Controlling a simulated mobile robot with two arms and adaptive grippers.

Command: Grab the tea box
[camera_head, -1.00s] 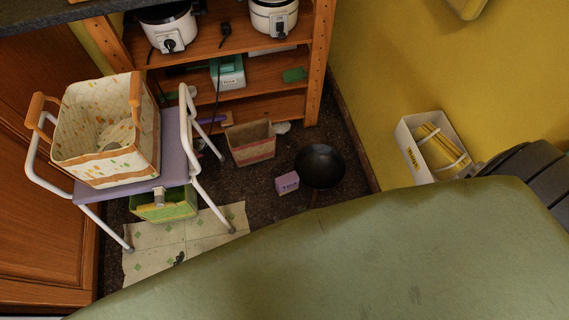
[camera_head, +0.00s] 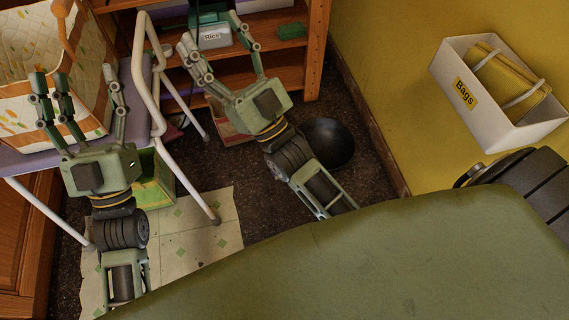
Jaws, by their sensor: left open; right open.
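The tea box does not show now; my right forearm covers the floor beside the dark pan (camera_head: 329,143), where a small purple box stood earlier. My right gripper (camera_head: 214,38) is open and empty, with its fingers pointing up the picture in front of the shelf, near a box labelled Rice (camera_head: 212,37). My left gripper (camera_head: 79,92) is open and empty, with its fingers in front of the patterned basket (camera_head: 92,62). I cannot tell whether the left fingers touch the basket.
The basket stands on a purple-seated chair with white tube legs (camera_head: 187,180). A green bin (camera_head: 155,185) is below the seat. A wooden shelf (camera_head: 318,45) is at the back. A white Bags holder (camera_head: 478,105) is by the yellow wall.

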